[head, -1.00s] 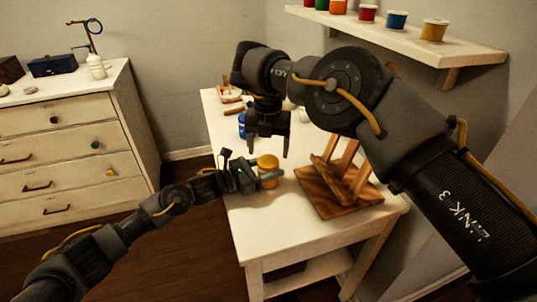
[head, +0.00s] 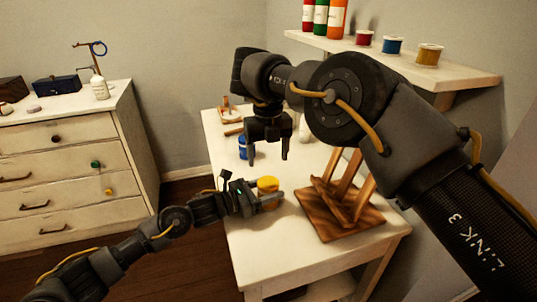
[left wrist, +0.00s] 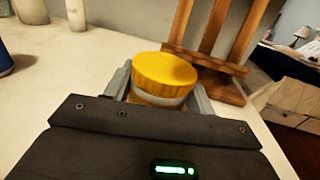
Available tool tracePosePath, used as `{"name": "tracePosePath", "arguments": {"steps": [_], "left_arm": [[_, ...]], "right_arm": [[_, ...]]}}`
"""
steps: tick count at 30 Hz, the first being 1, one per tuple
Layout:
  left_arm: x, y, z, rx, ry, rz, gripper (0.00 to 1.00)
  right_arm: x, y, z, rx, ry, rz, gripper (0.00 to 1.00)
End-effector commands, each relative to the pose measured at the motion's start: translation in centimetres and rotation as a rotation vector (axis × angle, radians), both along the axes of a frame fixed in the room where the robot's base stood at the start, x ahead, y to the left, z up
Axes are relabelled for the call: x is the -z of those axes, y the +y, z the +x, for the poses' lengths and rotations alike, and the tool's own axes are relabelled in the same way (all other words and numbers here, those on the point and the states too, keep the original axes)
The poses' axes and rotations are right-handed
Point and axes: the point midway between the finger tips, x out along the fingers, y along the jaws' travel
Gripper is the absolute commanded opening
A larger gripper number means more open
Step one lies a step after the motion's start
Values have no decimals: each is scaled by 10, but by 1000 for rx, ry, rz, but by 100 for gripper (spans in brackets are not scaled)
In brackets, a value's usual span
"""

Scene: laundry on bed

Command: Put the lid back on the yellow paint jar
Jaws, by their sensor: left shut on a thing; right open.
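The yellow paint jar (head: 268,184) stands near the middle of the white table. In the left wrist view, the jar (left wrist: 165,70) shows a ridged yellow top and a pale band beneath it. I cannot tell whether that top is a separate lid. My left gripper (head: 270,199) is shut on the jar, one finger on each side, below the yellow top. My right gripper (head: 267,155) points down, open and empty, above the table behind the jar. No separate loose lid is clear in these frames.
A wooden easel (head: 340,215) stands right of the jar. A blue jar (head: 243,150) is behind it to the left, near my right gripper. The white table (head: 262,250) is clear in front. A wall shelf (head: 400,55) with paints hangs at upper right.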

Motion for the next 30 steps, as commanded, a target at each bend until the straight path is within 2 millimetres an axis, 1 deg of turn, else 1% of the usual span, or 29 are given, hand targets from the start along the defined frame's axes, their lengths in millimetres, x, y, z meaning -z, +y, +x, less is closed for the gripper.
{"name": "tracePosePath", "arguments": {"steps": [8,11,14,21,24,30], "left_arm": [[0,0,0,0,0,0,0],[0,0,0,0,0,0,0],[0,0,0,0,0,0,0],[0,0,0,0,0,0,0],[0,0,0,0,0,0,0],[0,0,0,0,0,0,0]], "right_arm": [[0,0,0,-2,0,1,73],[4,-1,0,-2,3,-2,73],[14,-1,0,-3,4,-3,73],[51,0,0,0,5,0,73],[63,0,0,0,4,0,73],[78,0,0,0,2,0,73]]}}
